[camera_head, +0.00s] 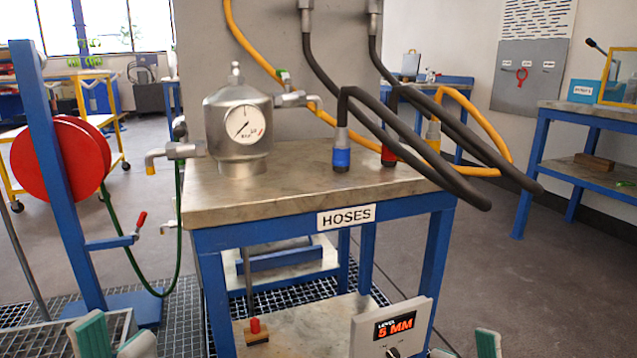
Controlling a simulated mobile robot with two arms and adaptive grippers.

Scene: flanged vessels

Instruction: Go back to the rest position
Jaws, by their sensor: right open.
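My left gripper (115,338) shows at the bottom left edge, with two teal-padded fingertips close together. The frame cuts it off, and I cannot tell how far apart its fingers are. My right gripper (465,345) shows at the bottom edge, right of the level box, with its fingertips apart and nothing seen between them. Both grippers are low in front of the hose table (290,202) and seem clear of it. The steel vessel (238,122) with its round gauge stands upright on the table's left part.
Black hoses (405,135) and a yellow hose (478,112) overhang the table's right side. A red hose reel (62,158) on a blue post (62,190) stands left. Floor at right (540,290) is free.

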